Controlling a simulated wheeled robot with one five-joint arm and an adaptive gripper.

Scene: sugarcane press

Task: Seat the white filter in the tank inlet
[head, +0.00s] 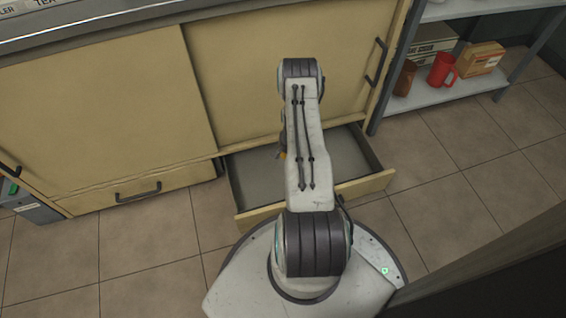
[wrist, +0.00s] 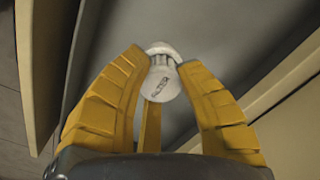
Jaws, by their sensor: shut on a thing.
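In the wrist view my gripper (wrist: 160,58) has yellow fingers closed on a small white piece with a round face, a dark mark and a loop at its far end. I take it to be the white filter (wrist: 161,86). A grey surface lies behind it, apparently the drawer floor. In the head view my arm hides most of the gripper; only a bit of yellow (head: 282,155) shows over the open drawer. The filter is hidden there. I cannot see a tank inlet in either view.
The open drawer (head: 365,187) juts from under the beige cabinet (head: 120,100). A closed drawer (head: 138,197) is to its left. A metal shelf (head: 425,97) at right holds a red mug (head: 441,71), a brown cup (head: 405,78) and boxes (head: 481,58). Tiled floor is clear at right.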

